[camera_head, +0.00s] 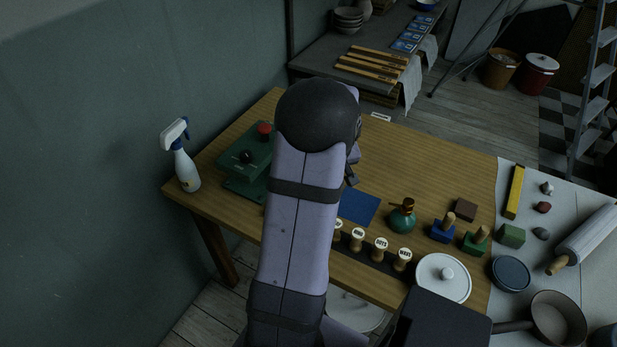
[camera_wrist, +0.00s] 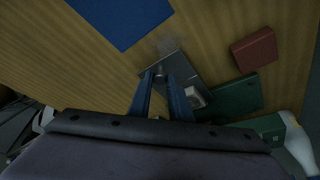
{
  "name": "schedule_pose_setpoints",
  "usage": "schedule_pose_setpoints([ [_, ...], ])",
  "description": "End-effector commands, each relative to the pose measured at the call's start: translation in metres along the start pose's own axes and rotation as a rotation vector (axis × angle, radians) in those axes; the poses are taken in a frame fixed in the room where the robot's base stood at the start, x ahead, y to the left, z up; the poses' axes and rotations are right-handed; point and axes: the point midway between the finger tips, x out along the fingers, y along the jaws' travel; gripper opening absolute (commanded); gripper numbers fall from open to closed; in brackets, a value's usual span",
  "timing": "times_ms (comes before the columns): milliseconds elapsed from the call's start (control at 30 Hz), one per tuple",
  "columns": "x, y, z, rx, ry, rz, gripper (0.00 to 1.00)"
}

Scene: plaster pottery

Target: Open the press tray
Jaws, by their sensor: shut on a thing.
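In the wrist view, a grey metal tray (camera_wrist: 185,68) sticks out beside the green body (camera_wrist: 235,98). My gripper (camera_wrist: 161,78) is shut on the small knob at the tray's end, and its two fingers point at it from below in the picture. How far the tray is out I cannot tell. In the head view my arm hides the tray and most of the gripper.
A spray bottle (camera_head: 186,168) stands left of the press. A blue mat (camera_head: 358,207) lies right of my arm, with a row of stamps (camera_head: 381,245) in front. A reddish-brown block (camera_wrist: 255,53) lies near the tray. The table's back middle is clear.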

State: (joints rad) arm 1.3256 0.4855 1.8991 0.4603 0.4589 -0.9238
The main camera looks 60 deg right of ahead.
Motion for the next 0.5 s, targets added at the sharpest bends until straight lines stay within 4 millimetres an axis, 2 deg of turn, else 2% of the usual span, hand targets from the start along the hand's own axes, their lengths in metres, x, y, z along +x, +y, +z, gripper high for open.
schedule_pose_setpoints([
  [33, 0.002, 0.009, 0.007, 0.005, 0.005, 0.006, 0.00],
  [200, -0.006, 0.020, 0.018, 0.002, 0.003, 0.003, 0.00],
  [500, -0.009, 0.020, 0.019, -0.001, 0.002, 0.001, 0.00],
])
